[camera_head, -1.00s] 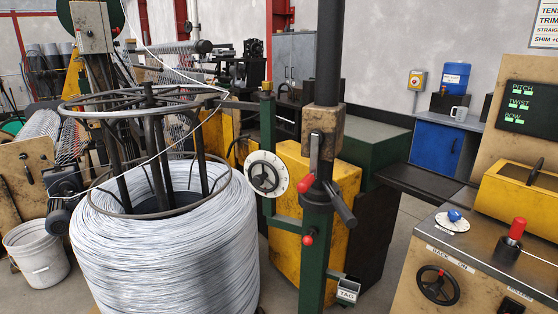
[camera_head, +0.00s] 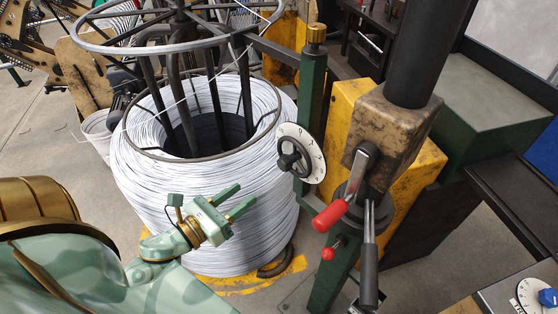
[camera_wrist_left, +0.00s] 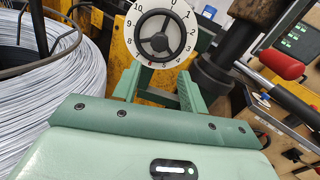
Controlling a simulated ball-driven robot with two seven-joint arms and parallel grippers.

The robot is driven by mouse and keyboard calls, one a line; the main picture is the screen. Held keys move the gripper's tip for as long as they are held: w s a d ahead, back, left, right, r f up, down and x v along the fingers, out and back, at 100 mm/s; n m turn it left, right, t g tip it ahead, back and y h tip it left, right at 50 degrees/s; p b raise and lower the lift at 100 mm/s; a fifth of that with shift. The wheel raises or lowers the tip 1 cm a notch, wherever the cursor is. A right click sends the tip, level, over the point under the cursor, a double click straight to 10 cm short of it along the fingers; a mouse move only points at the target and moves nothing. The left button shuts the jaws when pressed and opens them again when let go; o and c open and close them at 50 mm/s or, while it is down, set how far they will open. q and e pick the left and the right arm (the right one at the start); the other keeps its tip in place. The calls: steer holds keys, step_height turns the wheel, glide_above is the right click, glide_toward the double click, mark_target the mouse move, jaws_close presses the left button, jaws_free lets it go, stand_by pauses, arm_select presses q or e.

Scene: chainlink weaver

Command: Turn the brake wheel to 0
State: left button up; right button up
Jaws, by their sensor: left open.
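The brake wheel, a small black handwheel (camera_head: 290,155) on a white numbered dial (camera_head: 314,158), is mounted on a green post beside the wire coil. In the left wrist view the black wheel (camera_wrist_left: 160,36) is seen nearly face-on, with the dial's 0 at the top and about 5 at the bottom. Which number it is set to, I cannot tell. My left gripper (camera_head: 247,195) is open and empty, to the left of and below the wheel, apart from it. In the wrist view its fingers (camera_wrist_left: 158,78) point toward the dial's lower part. My right gripper is out of view.
The large wire coil (camera_head: 205,215) stands close behind my left gripper. A thick black column with a red-handled lever (camera_head: 331,215) and a black-handled lever (camera_head: 369,265) stands right of the dial. A small red knob (camera_head: 328,254) sits below. Open floor lies at the left.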

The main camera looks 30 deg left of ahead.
mark_target(281, 166)
arm_select(q)
steer(key=w, duration=0.4)
steer(key=w+d+p, duration=0.1)
steer(key=w, duration=0.3)
steer(key=w+d+p, duration=0.1)
steer(key=w, duration=0.3)
steer(key=shift+w+d, duration=0.25)
steer(key=shift+w, duration=0.15)
steer(key=shift+w+d, duration=0.15)
steer(key=shift+w, duration=0.55)
steer(key=c, duration=0.7)
